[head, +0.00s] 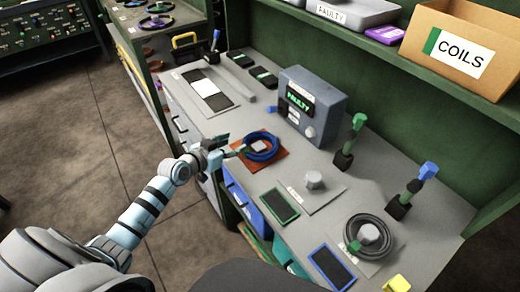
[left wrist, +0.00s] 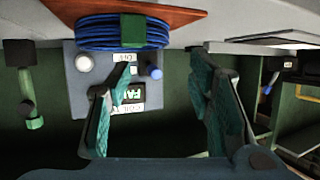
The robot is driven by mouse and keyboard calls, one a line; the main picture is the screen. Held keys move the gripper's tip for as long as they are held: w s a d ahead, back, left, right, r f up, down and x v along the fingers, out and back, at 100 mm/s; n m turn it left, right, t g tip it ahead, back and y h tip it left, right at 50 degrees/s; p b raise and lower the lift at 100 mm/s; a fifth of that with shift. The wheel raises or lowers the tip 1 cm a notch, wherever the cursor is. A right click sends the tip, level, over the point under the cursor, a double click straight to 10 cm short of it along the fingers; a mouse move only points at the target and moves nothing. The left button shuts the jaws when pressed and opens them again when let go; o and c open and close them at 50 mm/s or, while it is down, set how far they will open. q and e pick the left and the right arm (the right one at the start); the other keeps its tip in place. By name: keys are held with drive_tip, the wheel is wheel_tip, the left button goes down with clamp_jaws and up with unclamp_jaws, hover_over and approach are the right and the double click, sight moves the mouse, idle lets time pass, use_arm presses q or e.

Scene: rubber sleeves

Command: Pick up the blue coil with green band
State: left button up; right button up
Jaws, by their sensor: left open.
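The blue coil (head: 263,154) lies on a small orange-brown mat (head: 279,160) on the workbench. In the left wrist view, which is upside down, the blue coil (left wrist: 92,32) shows at the top with its green band (left wrist: 133,30) facing the camera. My left gripper (head: 228,149) is just left of the coil in the head view, at the bench's front edge. Its teal fingers (left wrist: 165,95) are spread apart with nothing between them. The coil is beyond the fingertips, and I cannot tell the exact gap. My right gripper is in neither view.
A grey tester box (head: 312,105) reading FAULTY stands behind the coil. A black coil (head: 369,237) sits around a grey post at front right. Upright connector stands (head: 348,145) are to the right. A COILS box (head: 465,50) is on the upper shelf.

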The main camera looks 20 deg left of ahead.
sight(247, 138)
use_arm(q)
drive_tip(key=b+x, duration=0.2)
drive_tip(key=x, duration=0.5)
drive_tip(key=shift+w+f, duration=0.1)
drive_tip(key=shift+f, duration=0.1)
drive_tip(key=shift+w+d, duration=0.15)
drive_tip(key=shift+w, duration=0.15)
drive_tip(key=shift+s, duration=0.1)
clamp_jaws()
